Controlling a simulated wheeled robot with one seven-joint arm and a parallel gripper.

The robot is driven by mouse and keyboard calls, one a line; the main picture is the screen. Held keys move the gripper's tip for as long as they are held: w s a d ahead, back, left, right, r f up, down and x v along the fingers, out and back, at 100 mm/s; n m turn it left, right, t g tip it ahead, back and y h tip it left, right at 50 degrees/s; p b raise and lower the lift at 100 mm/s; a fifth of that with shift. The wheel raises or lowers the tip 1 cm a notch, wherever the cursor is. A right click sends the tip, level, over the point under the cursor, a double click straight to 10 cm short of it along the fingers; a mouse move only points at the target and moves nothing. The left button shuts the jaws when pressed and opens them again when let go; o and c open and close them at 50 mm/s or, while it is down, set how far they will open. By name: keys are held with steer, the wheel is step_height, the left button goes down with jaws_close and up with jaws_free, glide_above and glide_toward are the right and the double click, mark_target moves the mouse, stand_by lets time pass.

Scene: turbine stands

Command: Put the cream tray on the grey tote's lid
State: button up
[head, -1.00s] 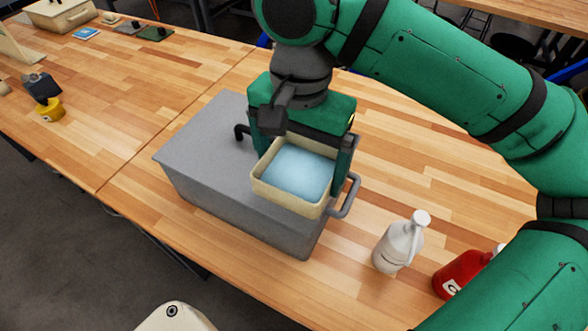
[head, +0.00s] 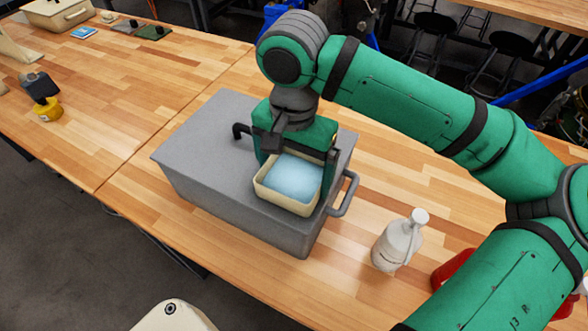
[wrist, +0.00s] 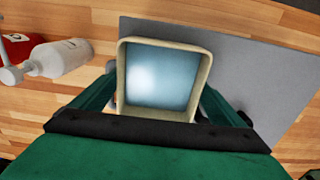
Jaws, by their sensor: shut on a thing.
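The cream tray (head: 285,204) has a pale blue inside and is level in my gripper (head: 290,170). In the head view it is over the right part of the grey tote's lid (head: 212,140); I cannot tell whether it touches the lid. My gripper is shut on the tray, its fingers at the tray's two sides. In the wrist view the tray (wrist: 164,115) fills the space between the fingers, with the grey lid (wrist: 240,75) behind it. The lid under the tray is hidden.
A white jug (head: 399,243) and a partly hidden red bottle (head: 452,266) stand right of the tote. The tote's handle (head: 346,195) sticks out near the tray. A yellow and dark object (head: 45,100) lies at the far left. The lid's left part is bare.

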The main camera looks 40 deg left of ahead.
mark_target(294, 183)
steer(key=shift+f, duration=0.1)
steer(key=o, duration=1.2)
step_height(294, 183, up, 12)
